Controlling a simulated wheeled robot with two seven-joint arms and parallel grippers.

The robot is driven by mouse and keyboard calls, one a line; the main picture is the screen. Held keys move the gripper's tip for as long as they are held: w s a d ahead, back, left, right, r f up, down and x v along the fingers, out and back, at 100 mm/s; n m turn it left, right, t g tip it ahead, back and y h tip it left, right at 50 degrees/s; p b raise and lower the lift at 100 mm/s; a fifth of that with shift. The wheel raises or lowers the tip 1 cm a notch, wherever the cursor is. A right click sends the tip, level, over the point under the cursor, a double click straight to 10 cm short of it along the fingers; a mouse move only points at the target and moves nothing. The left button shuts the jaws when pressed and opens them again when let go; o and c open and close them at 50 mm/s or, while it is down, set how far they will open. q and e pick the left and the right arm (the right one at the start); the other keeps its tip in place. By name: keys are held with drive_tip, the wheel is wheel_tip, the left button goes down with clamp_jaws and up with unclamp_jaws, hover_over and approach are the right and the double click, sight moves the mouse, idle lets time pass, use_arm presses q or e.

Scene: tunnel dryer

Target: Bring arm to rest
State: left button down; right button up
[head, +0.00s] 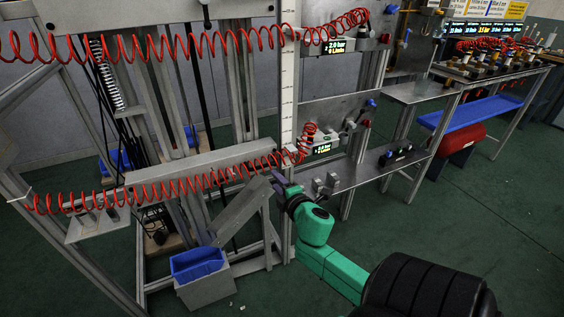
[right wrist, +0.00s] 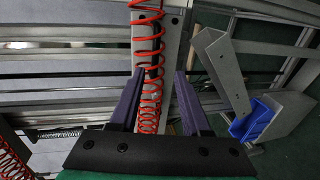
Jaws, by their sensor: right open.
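My right arm (head: 340,272) is green and reaches in from the lower right of the head view. Its right gripper (head: 279,184) is at the front of the metal frame, just below the right end of the lower red coiled hose (head: 190,183). In the right wrist view, the two dark fingers of the right gripper (right wrist: 158,78) stand apart with nothing gripped. The red coiled hose (right wrist: 147,60) shows between and beyond them; I cannot tell how close it is. My left gripper is not in view.
A sloping metal chute (head: 238,212) and a blue bin (head: 197,263) stand left of my gripper. A metal shelf (head: 350,178) with small fittings is close on the right. Another red coiled hose (head: 150,46) hangs above. The green floor is open at lower right.

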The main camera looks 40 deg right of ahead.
drive_tip(key=v, duration=0.3)
drive_tip(key=shift+s+a+r, duration=0.1)
drive_tip(key=shift+s+a, duration=0.05)
drive_tip(key=shift+s, duration=0.1)
drive_tip(key=s+a+f+m+g+y+p, duration=0.1)
drive_tip(key=s+f+m+g+p, duration=0.2)
drive_tip(key=f, duration=0.9)
drive_tip(key=s+f+m+g+y, duration=0.1)
drive_tip(key=s+f+m+g, duration=0.2)
drive_tip(key=f, duration=1)
drive_tip(key=s+a+f+m+g+y+p, duration=0.1)
drive_tip(key=s+a+f, duration=0.3)
drive_tip(key=s, duration=0.5)
drive_tip(key=s+a+f+m+g+y+p, duration=0.1)
drive_tip(key=s+a+f+m+g, duration=0.2)
drive_tip(key=s+f, duration=0.5)
drive_tip(key=s+a+f+m+g+y+p, duration=0.1)
drive_tip(key=s+a+f+g, duration=0.2)
drive_tip(key=s, duration=0.7)
wheel_tip(320, 180, down, 4)
drive_tip(key=shift+a+r+m+g, duration=0.1)
drive_tip(key=shift+a+m+g, duration=0.3)
drive_tip(key=shift+a, duration=0.8)
